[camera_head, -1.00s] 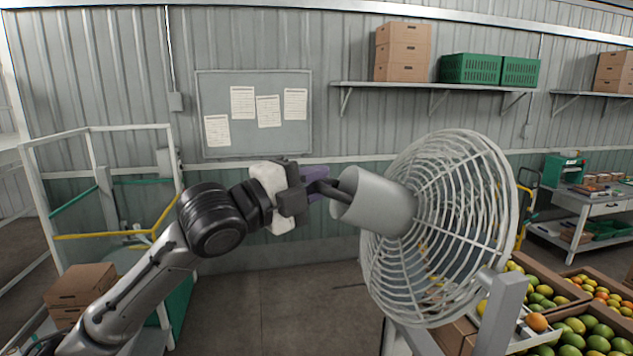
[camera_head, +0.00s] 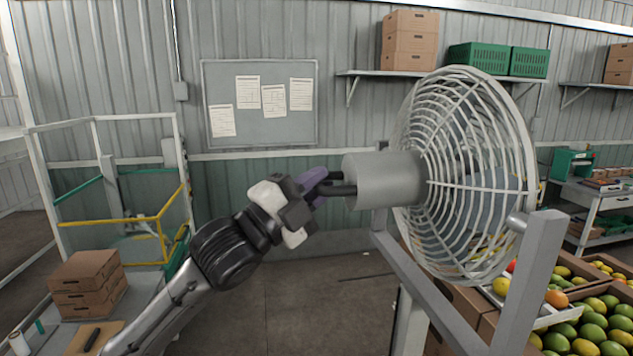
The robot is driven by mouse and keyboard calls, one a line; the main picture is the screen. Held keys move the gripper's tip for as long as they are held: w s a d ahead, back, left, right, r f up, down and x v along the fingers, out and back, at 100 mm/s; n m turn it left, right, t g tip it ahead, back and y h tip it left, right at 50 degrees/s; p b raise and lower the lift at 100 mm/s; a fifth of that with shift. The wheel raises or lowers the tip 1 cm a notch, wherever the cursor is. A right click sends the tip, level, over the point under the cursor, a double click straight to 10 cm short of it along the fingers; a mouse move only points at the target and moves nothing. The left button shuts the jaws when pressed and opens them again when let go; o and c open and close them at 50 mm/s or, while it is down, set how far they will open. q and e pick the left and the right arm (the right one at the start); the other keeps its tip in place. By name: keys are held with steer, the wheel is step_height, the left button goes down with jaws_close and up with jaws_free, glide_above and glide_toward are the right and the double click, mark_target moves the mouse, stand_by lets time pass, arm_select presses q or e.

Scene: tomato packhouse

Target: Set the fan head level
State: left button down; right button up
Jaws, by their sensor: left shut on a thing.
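The fan head has a white wire cage (camera_head: 470,170) and a grey cylindrical motor housing (camera_head: 382,180) at its back, on the right of the view. The housing lies close to horizontal, and the cage faces right. A dark handle (camera_head: 343,190) sticks out from the housing's rear end. My left gripper (camera_head: 325,186), with purple at its fingers, comes in from the left and is shut on this handle. The fingers partly hide the handle. A grey stand (camera_head: 535,270) carries the head at a side pivot (camera_head: 517,221). My right gripper is not in view.
Crates of green and orange fruit (camera_head: 590,335) stand close to the right of the stand. Cardboard boxes (camera_head: 88,280) sit at the lower left, near a railed platform with a yellow bar (camera_head: 110,225). Floor (camera_head: 310,290) between them is clear.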

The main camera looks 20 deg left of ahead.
arm_select(q)
steer(key=c, duration=1.1)
jaws_free()
steer(key=b+v, duration=0.4)
steer(key=v, duration=0.9)
steer(key=shift+s+a+f+b, duration=0.15)
steer(key=shift+s+f+b, duration=0.05)
steer(key=shift+s+b, duration=0.15)
